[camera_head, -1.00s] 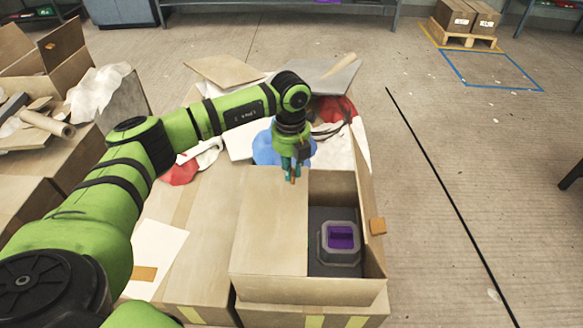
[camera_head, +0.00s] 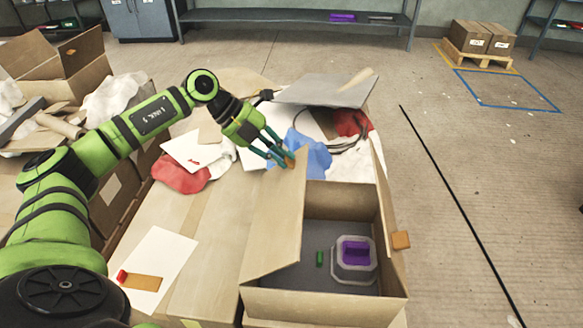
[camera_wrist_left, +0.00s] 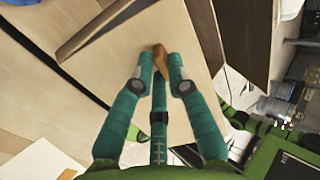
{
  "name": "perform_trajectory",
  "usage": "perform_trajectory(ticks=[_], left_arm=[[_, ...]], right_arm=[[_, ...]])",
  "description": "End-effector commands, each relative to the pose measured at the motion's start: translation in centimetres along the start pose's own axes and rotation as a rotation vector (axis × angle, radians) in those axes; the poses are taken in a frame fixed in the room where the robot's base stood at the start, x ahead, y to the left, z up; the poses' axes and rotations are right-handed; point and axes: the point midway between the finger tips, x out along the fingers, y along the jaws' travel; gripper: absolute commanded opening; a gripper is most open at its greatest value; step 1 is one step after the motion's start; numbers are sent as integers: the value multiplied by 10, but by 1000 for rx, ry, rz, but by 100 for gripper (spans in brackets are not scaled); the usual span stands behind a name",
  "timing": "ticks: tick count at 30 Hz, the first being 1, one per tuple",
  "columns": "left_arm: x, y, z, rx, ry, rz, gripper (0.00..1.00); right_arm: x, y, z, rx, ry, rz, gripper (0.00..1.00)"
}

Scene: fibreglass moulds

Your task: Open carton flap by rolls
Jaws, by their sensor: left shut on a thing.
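The open-topped carton (camera_head: 330,305) stands at the lower middle of the head view. Its left flap (camera_head: 273,225) is tilted up, hinged along the carton's left side. My left gripper (camera_head: 286,161) is shut on the small orange-brown tab at the flap's far upper edge. In the left wrist view, the teal fingers (camera_wrist_left: 155,75) meet at this tab (camera_wrist_left: 160,58), against the pale flap (camera_wrist_left: 180,100). The right flap (camera_head: 385,205) stands up, with an orange tab (camera_head: 401,240) on its outer side. My right gripper is not in view.
Inside the carton are a grey mould with a purple centre (camera_head: 355,258) and a small green piece (camera_head: 320,258). Red, white and blue cloths, including a blue one (camera_head: 313,155), lie behind the carton. A grey board (camera_head: 325,90) lies farther back.

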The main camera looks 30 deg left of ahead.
Motion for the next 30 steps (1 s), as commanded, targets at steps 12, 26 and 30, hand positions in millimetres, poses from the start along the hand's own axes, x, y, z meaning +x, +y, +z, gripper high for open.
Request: perform_trajectory(ticks=[12,26,30], left_arm=[[-28,14,1,0,-4,-167,0],[-33,20,1,-4,-1,-160,0],[-33,21,1,-6,0,-158,0]], right_arm=[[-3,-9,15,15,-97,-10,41],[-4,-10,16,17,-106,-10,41],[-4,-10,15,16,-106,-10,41]])
